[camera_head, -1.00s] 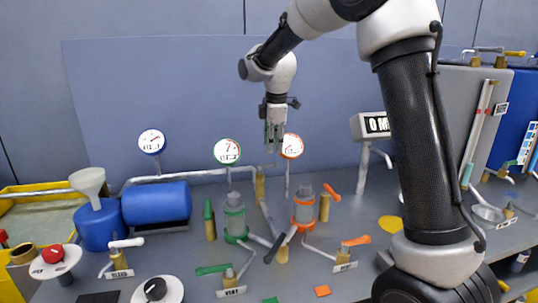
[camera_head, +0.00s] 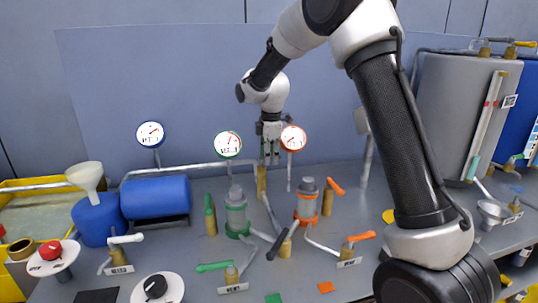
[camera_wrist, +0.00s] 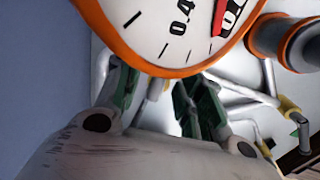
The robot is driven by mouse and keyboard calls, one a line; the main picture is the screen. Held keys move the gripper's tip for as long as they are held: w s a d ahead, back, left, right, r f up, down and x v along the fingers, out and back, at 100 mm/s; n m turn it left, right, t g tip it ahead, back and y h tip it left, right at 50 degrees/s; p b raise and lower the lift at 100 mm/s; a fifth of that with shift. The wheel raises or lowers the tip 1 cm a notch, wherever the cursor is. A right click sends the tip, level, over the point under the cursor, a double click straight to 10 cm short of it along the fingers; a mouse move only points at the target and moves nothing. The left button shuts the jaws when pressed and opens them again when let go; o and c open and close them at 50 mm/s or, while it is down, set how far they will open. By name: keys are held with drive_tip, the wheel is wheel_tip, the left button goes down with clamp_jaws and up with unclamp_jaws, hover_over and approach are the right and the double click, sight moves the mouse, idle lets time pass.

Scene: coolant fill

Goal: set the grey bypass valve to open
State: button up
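The valve with a dark grey handle (camera_head: 277,244) stands on a brass body (camera_head: 285,250) at the middle of the bench, between the green-banded and orange-banded cylinders. Its handle lies tilted in the picture. My gripper (camera_head: 270,160) points downward near the back panel, well above and behind that valve, beside the orange-rimmed gauge (camera_head: 293,138). In the wrist view my gripper's two green-padded fingers (camera_wrist: 160,95) stand apart with nothing seen between them. The orange-rimmed gauge (camera_wrist: 180,30) is very close there and covers part of the view. I cannot make out the grey handle there.
A green-banded cylinder (camera_head: 237,212) and an orange-banded cylinder (camera_head: 306,205) flank the valve. A green-handled valve (camera_head: 230,272) and an orange-handled valve (camera_head: 350,248) stand in front. A blue tank (camera_head: 155,201) is at left, a grey tank (camera_head: 455,110) at right.

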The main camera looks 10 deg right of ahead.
clamp_jaws()
drive_tip(key=shift+m, duration=0.3)
drive_tip(key=shift+s+a+m+g+h, duration=0.35)
drive_tip(key=shift+a+m, duration=0.15)
drive_tip(key=shift+m, duration=2.35)
drive_tip(key=shift+s+a+m+g+h, duration=0.4)
drive_tip(key=shift+a+m, duration=0.15)
drive_tip(key=shift+m, duration=2.35)
drive_tip(key=shift+s+a+m+g+h, duration=0.35)
drive_tip(key=shift+a+m, duration=0.15)
drive_tip(key=shift+m, duration=2.35)
